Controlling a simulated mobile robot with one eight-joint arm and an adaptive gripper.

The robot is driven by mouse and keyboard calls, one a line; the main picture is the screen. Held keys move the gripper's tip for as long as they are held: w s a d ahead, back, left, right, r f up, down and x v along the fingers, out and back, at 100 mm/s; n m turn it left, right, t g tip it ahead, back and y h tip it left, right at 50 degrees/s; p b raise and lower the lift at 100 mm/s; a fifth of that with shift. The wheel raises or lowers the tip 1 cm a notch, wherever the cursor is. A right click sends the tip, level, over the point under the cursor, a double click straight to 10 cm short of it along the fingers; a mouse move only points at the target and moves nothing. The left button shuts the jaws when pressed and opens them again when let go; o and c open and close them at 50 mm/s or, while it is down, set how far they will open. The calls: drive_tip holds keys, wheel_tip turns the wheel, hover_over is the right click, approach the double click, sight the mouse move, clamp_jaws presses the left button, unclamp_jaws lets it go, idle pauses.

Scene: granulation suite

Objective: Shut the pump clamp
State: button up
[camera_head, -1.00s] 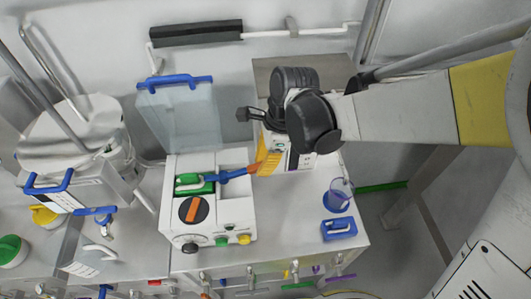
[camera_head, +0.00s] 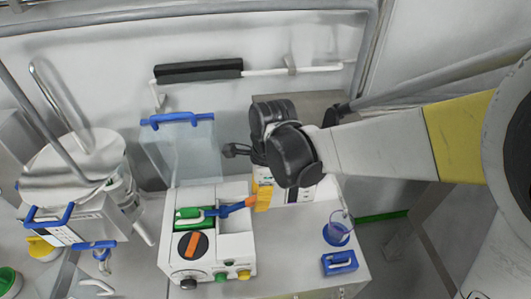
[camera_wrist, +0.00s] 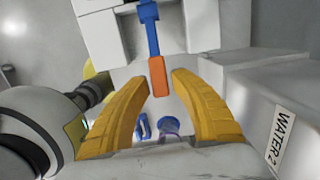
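The white pump (camera_head: 235,250) stands on the bench in the head view, with a green block (camera_head: 190,221) on top and an orange-marked dial in front. A blue clamp lever (camera_head: 228,210) sticks out from the green block to the right, ending in an orange tip (camera_head: 251,201). In the wrist view the orange tip (camera_wrist: 159,78) lies between the two yellow fingers of my gripper (camera_wrist: 160,84). The fingers are open, with a visible gap on each side of the tip. In the head view my gripper (camera_head: 262,196) is at the lever's right end, its fingers partly hidden by the wrist.
A clear panel with a blue handle (camera_head: 181,155) stands upright behind the pump. A beaker with blue contents (camera_head: 337,232) and a small blue item (camera_head: 339,262) sit to the right. A steel vessel (camera_head: 75,160) stands at left. A "WATER 2" label (camera_wrist: 280,135) shows in the wrist view.

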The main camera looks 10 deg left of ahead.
wheel_tip(320, 180, up, 12)
drive_tip(key=d, duration=0.1)
drive_tip(key=shift+w+d, duration=0.15)
drive_tip(key=shift+d, duration=0.05)
idle(0.4)
drive_tip(key=s+d+f+n+t+b, duration=0.2)
drive_tip(key=d+n, duration=0.3)
drive_tip(key=d, duration=0.3)
drive_tip(key=s+d+f+n+t+h+b, duration=0.1)
drive_tip(key=s+d+f+n+t+b, duration=0.1)
drive_tip(key=d+n, duration=0.3)
drive_tip(key=s+d+f+n+t+b, duration=0.2)
drive_tip(key=d+n, duration=0.3)
drive_tip(key=d, duration=0.5)
drive_tip(key=shift+d+t, duration=0.35)
drive_tip(key=shift+t, duration=0.45)
